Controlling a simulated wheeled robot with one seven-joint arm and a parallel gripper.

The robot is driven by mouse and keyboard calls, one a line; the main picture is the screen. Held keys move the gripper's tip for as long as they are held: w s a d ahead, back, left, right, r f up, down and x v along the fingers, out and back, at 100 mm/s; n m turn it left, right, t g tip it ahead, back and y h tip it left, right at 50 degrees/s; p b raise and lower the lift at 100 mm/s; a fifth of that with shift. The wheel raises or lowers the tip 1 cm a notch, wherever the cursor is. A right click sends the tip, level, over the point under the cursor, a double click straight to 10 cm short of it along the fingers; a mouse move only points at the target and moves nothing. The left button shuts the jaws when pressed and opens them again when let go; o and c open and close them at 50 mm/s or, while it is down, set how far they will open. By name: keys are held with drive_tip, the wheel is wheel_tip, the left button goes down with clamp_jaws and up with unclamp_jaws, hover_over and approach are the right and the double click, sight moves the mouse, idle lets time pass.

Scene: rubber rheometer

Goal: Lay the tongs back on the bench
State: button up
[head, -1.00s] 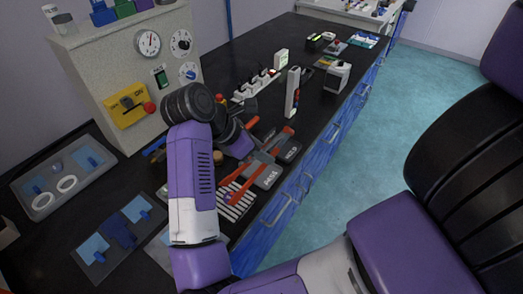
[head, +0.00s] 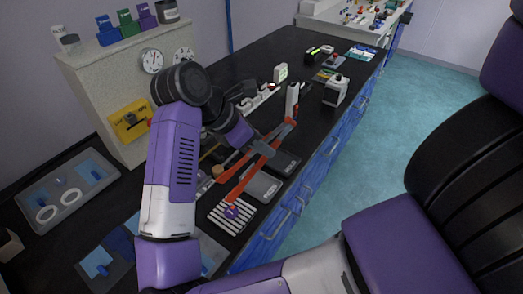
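The tongs (head: 258,162) have long red-orange arms and a grey middle. They slant over the near part of the dark bench (head: 265,82), from a striped mat up toward a white upright device. They look raised a little above the bench. My gripper (head: 261,146) is at the middle of the tongs and appears shut on them. My purple wrist and forearm partly hide its fingers. A small purple piece (head: 232,211) is at the striped mat (head: 228,220), by the lower ends of the tongs. I cannot tell whether the tongs touch it.
Grey pads (head: 262,187) lie under and beside the tongs. The white upright device (head: 292,100) stands just beyond their far end. A beige machine (head: 105,90) is at the left, with a grey tray (head: 68,190) before it. The bench's right edge drops to blue drawers.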

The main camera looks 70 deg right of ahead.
drive_tip(key=shift+r, duration=0.65)
